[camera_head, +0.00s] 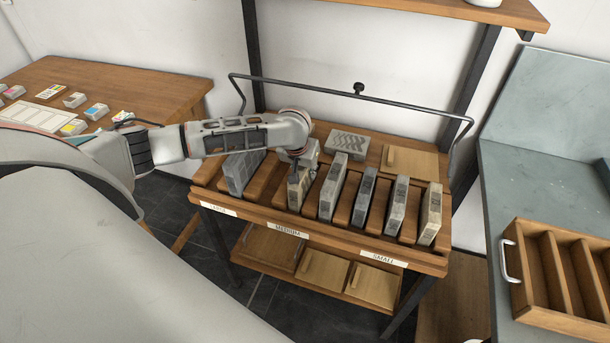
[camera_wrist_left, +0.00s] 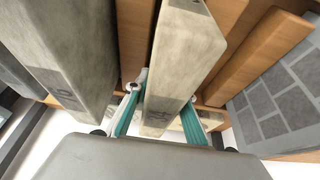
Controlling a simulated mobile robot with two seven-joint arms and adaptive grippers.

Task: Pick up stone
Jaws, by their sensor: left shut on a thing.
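Several grey-tan stone slabs stand on edge in a slotted wooden rack (camera_head: 270,222) labelled with "MEDIUM" and "SMALL" on its front edge. My left gripper (camera_head: 302,170) reaches down over the second slab from the left, a tan stone (camera_head: 298,188). In the left wrist view the teal-padded fingers of the left gripper (camera_wrist_left: 158,118) lie on both sides of this stone (camera_wrist_left: 185,55) and are shut on it. The stone still appears to stand in its slot among the others. Its top is partly hidden by the gripper in the head view. My right gripper is not in view.
A larger slab (camera_head: 240,172) stands to the left, and another slab (camera_head: 334,187) close to the right. A patterned stone (camera_head: 347,145) lies flat behind. A black rail (camera_head: 350,95) runs above the rack's back. A wooden tray (camera_head: 555,270) sits on the right counter.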

